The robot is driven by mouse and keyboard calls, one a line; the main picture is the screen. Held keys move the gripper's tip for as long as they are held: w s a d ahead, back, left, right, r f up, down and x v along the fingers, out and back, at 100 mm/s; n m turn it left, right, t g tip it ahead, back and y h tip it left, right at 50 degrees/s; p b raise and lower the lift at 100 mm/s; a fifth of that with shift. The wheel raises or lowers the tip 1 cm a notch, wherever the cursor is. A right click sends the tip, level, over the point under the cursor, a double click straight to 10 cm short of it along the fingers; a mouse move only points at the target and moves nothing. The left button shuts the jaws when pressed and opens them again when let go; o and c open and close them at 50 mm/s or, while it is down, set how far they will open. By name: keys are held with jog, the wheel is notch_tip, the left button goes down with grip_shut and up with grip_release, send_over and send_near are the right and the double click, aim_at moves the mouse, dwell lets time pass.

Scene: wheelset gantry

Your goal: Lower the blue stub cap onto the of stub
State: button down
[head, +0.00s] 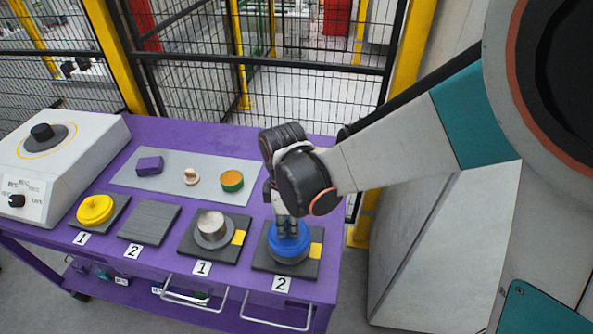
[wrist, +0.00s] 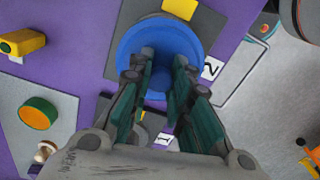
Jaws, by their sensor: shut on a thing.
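The blue stub cap (head: 289,243) is at the right-hand stub station, marked 2, over a dark square plate (head: 262,265). In the wrist view the cap (wrist: 131,58) is a wide blue disc with a raised middle between my fingers. My gripper (head: 287,228) points down from above and is shut on the cap's middle; its fingers also show in the wrist view (wrist: 163,72). A grey rim (head: 290,261) shows just under the cap. The cap hides the stub's top, and I cannot tell whether the cap is fully seated.
A bare metal stub (head: 212,224) stands at station 1 to the left. Beyond are an empty plate (head: 149,223) and a yellow cap (head: 95,209). A grey mat (head: 210,190) holds small parts behind. A mesh fence (head: 290,95) rises past the purple table (head: 215,135).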

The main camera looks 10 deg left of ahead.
jog(key=shift+f, duration=0.25)
jog(key=c, duration=1.4)
grip_release()
